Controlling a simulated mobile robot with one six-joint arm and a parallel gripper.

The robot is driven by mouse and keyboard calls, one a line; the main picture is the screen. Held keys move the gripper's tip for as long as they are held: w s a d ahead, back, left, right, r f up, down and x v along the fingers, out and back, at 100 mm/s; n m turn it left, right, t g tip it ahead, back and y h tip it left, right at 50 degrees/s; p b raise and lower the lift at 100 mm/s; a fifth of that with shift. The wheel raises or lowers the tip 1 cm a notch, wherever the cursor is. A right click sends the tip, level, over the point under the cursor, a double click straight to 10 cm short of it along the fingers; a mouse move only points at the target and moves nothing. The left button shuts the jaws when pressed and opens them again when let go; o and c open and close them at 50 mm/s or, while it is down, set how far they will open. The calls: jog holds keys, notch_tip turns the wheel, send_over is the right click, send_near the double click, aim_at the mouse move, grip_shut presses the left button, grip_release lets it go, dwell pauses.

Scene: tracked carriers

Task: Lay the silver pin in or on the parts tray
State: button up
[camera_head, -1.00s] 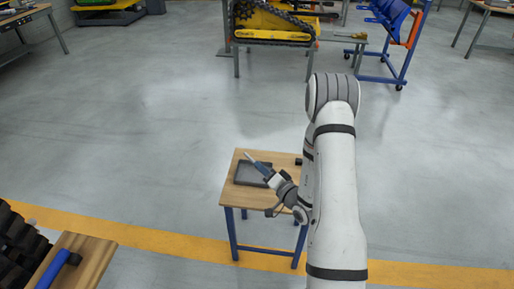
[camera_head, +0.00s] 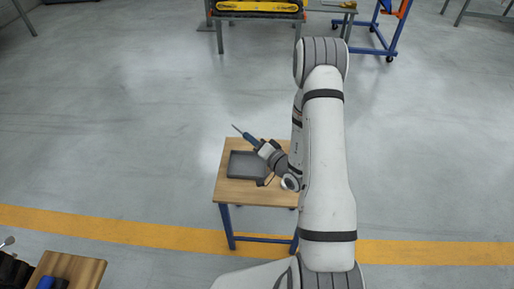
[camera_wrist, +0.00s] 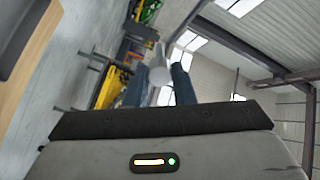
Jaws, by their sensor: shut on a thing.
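The silver pin (camera_head: 237,129) sticks out up and to the left from my gripper (camera_head: 250,139) in the head view. My gripper is shut on it; in the wrist view the pin (camera_wrist: 160,76) shows pale and blurred between the two blue fingers (camera_wrist: 159,86). The parts tray (camera_head: 245,168) is a dark grey, shallow tray on a small wooden table. My gripper and the pin appear above the tray's far edge in the picture, apart from it. The tray's right side is partly hidden by my wrist.
The small table (camera_head: 262,193) has a wooden top and blue legs, with my arm over its right side. A wooden bench corner (camera_head: 84,268) is at the lower left. Open grey floor surrounds the table, crossed by a yellow line (camera_head: 120,229).

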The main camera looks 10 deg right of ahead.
notch_tip(320, 180, down, 8)
jog(key=w+d+m+g+h+b, duration=0.1)
jog(key=w+m+g+h+b, duration=0.1)
jog(key=m+g+b, duration=0.3)
jog(key=shift+w+d+r+g+b, duration=0.2)
jog(key=shift+d+g+b, duration=0.15)
jog(key=shift+b, duration=0.7)
jog(key=shift+f+b, duration=0.15)
jog(key=shift+b, duration=0.75)
notch_tip(320, 180, down, 9)
jog(key=b, duration=1.1)
jog(key=shift+w, duration=0.1)
jog(key=shift+r, duration=0.2)
